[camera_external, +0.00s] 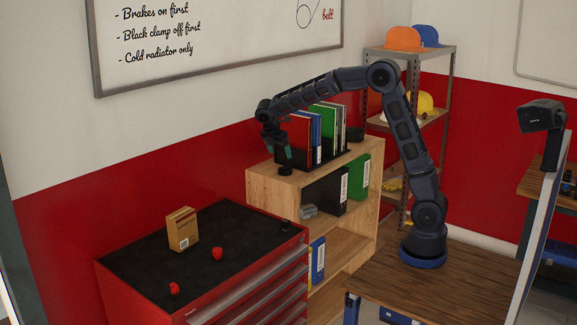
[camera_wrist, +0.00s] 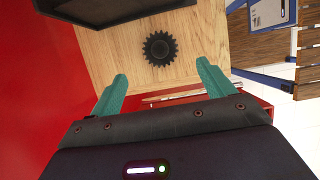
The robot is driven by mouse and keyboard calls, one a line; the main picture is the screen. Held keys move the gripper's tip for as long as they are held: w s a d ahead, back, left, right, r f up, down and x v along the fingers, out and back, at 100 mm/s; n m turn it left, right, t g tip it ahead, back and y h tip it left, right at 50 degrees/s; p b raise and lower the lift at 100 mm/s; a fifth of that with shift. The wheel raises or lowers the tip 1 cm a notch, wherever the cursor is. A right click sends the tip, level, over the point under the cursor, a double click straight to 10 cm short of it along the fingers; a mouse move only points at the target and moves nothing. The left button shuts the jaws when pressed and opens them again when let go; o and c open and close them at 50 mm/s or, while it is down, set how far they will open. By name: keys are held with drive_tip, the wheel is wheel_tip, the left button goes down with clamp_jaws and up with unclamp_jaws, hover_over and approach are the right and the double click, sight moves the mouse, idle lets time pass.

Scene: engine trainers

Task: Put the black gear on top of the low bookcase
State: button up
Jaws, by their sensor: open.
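The black gear (camera_wrist: 158,48) lies flat on the bare wooden top of the low bookcase (camera_wrist: 110,62), apart from my gripper. In the external view the small black gear (camera_external: 285,170) sits near the left end of the bookcase top (camera_external: 298,180). My gripper (camera_external: 278,151) is above that end, with its teal fingers pointing down. In the wrist view my gripper (camera_wrist: 162,82) is open, with nothing between the fingers, and the gear shows beyond the fingertips.
Upright books and binders (camera_external: 322,130) stand in a black holder on the bookcase top, close to my gripper. A red tool cabinet (camera_external: 150,290) stands at the left, with a cardboard box (camera_external: 181,229), two small red parts (camera_external: 217,253) and a small black object (camera_external: 286,226) on it.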

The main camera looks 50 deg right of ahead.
drive_tip(key=s+d+r+m+t+y, duration=0.1)
drive_tip(key=s+d+r+m, duration=0.25)
drive_tip(key=s, duration=0.35)
drive_tip(key=s+d+r+m+y, duration=0.1)
drive_tip(key=s+d+r+m, duration=0.1)
drive_tip(key=s+r, duration=0.35)
drive_tip(key=s+d+r+m+t, duration=0.1)
drive_tip(key=s+d+r+m, duration=0.15)
drive_tip(key=s, duration=0.65)
drive_tip(key=s+d+f+m+t+y, duration=0.1)
drive_tip(key=s+f+m, duration=0.2)
drive_tip(key=s, duration=0.7)
drive_tip(key=s+d+f+m+t+y, duration=0.1)
drive_tip(key=s+d+f+m, duration=0.1)
drive_tip(key=s+m, duration=0.5)
drive_tip(key=s+f, duration=0.1)
drive_tip(key=s, duration=0.2)
drive_tip(key=shift+s+t, duration=0.3)
